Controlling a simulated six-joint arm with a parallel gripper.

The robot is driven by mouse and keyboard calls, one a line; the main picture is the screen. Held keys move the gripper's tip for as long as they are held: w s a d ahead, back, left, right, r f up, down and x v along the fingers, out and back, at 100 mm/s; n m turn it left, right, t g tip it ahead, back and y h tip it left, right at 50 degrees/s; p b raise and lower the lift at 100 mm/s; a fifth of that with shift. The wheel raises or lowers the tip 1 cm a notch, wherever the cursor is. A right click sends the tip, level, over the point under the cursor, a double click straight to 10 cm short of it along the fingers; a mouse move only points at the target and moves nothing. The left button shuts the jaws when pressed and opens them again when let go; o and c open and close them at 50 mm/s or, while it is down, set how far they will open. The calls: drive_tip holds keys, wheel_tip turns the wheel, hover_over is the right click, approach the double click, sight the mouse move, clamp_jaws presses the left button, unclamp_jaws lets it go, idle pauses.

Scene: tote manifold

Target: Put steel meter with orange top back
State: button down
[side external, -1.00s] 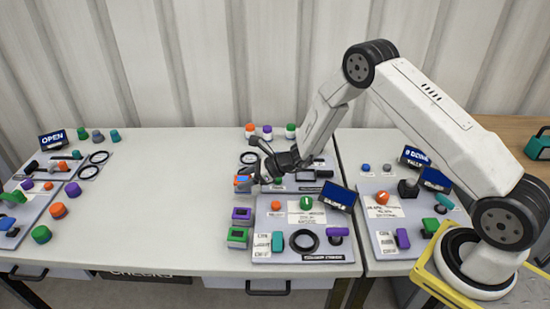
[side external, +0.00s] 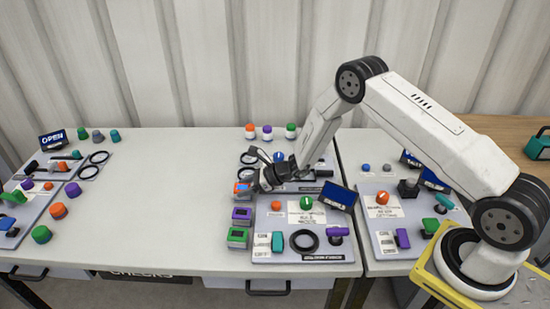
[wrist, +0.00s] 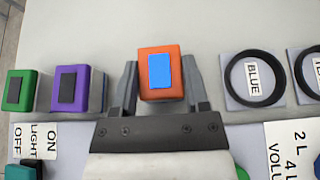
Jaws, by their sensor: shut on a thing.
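The steel meter with the orange top (wrist: 147,92) sits between the two fingers of my gripper (wrist: 160,98) in the wrist view. Its top carries a blue screen. In the side external view the orange-topped meter (side external: 241,188) stands at the left edge of the middle panel, and my gripper (side external: 256,182) is shut on it from the right. The meter looks upright. Its lower body is hidden, so I cannot tell whether it touches the table.
A purple-topped meter (side external: 241,214) and a green-topped meter (side external: 237,236) stand in line in front of it. A black ring labelled BLUE (wrist: 254,78) lies beside it. The middle panel (side external: 283,252) holds knobs and switches. The table to the left (side external: 170,195) is clear.

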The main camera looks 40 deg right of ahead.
drive_tip(key=shift+f, duration=0.2)
drive_tip(key=shift+c, duration=0.4)
unclamp_jaws()
drive_tip(key=shift+r, duration=0.1)
drive_tip(key=shift+r, duration=0.15)
drive_tip(key=v, duration=1.2)
